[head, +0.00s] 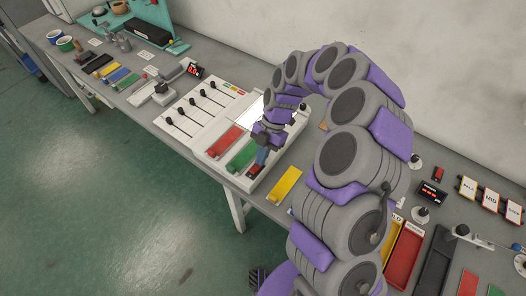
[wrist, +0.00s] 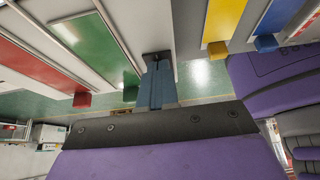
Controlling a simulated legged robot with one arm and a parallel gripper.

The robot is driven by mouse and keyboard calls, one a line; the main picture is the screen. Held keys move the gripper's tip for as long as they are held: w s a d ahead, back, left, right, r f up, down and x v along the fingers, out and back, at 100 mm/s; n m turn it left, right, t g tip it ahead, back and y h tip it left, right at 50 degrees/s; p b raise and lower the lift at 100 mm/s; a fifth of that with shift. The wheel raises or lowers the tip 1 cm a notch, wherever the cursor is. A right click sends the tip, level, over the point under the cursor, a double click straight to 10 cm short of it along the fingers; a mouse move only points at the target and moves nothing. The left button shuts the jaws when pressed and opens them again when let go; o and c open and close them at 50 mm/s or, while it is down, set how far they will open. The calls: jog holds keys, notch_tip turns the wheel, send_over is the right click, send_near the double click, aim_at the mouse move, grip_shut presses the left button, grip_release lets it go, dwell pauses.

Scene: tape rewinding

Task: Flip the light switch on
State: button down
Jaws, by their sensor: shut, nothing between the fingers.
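I cannot clearly make out a light switch in either view. My gripper (head: 261,160) is over the front right of a white panel (head: 208,151) in the head view. Its blue-grey fingers are together and empty, pointing down at the panel's front edge. A small dark and red piece (head: 254,171) shows right by the fingertips; I cannot tell whether they touch it. In the wrist view the fingers (wrist: 156,66) end at a small black part, between a green strip (wrist: 92,50) and a yellow strip (wrist: 223,20). The fingers hide part of what lies there.
The panel also carries a red strip (head: 224,140), a green strip and a bright white plate (head: 246,111). A yellow block (head: 285,184) lies to its right. Several black levers stand on the left (head: 195,108). Red trays (head: 404,255) and other items crowd the right. Open green floor lies in front.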

jog(key=shift+a, duration=0.2)
jog(key=shift+s+d, duration=0.1)
jog(key=shift+s, duration=0.05)
jog(key=shift+s+a+r, duration=0.35)
jog(key=shift+s+a, duration=0.05)
jog(key=shift+a, duration=0.05)
jog(key=p+v, duration=0.3)
jog(key=v, duration=1.4)
jog(key=shift+r, duration=0.1)
